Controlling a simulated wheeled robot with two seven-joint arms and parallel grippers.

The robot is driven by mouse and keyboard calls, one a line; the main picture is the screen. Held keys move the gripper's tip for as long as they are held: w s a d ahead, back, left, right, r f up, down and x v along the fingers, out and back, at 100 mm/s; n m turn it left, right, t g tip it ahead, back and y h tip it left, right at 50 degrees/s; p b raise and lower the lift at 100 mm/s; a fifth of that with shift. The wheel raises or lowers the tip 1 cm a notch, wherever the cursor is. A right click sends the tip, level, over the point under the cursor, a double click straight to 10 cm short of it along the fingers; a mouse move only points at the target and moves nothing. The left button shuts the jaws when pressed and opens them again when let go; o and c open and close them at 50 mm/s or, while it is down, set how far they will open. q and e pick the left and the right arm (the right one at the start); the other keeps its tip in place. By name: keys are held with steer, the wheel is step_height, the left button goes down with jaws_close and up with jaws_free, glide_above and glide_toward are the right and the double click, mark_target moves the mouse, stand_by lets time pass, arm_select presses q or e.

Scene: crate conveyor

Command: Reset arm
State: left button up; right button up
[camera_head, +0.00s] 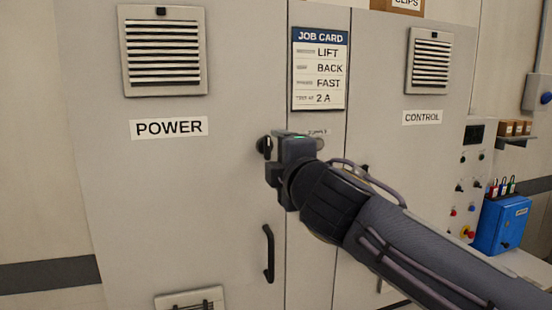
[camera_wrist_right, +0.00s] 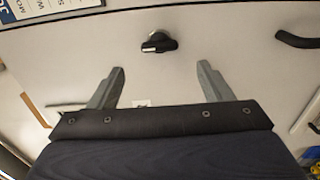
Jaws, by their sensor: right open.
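My right arm reaches in from the lower right in the head view. Its gripper (camera_head: 278,165) is in front of the cabinet, close beside a small black rotary knob (camera_head: 264,146) on the POWER door (camera_head: 160,220). In the right wrist view the two grey fingers of the right gripper (camera_wrist_right: 161,72) stand wide apart with nothing between them. The black knob (camera_wrist_right: 158,42) shows ahead, beyond the fingertips and roughly centred between them. The gripper appears apart from it. My left gripper is not in either view.
A black door handle (camera_head: 268,253) is below the gripper. A job card (camera_head: 320,70) reads LIFT, BACK, FAST, 2 A. The CONTROL door (camera_head: 400,160) is to the right, with a button panel (camera_head: 467,185) and a blue box (camera_head: 502,225) beyond it.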

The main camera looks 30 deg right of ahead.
stand_by(0.4)
steer(key=s+f+m+g+y, duration=0.1)
steer(key=s+f+m+g, duration=0.35)
steer(key=f, duration=0.75)
steer(key=s+f+m+g+y, duration=0.1)
steer(key=s+f+m+g, duration=0.3)
steer(key=f, duration=0.7)
steer(key=s+a+f+m+g+y, duration=0.3)
steer(key=s+a+f+m+y, duration=0.2)
steer(key=s+f, duration=0.8)
steer(key=a+f+m, duration=0.1)
steer(key=a+m, duration=0.2)
steer(key=a, duration=0.1)
steer(key=shift+a+y, duration=0.15)
steer(key=shift+y, duration=0.25)
steer(key=shift+f+m, duration=0.1)
steer(key=shift+m, duration=0.15)
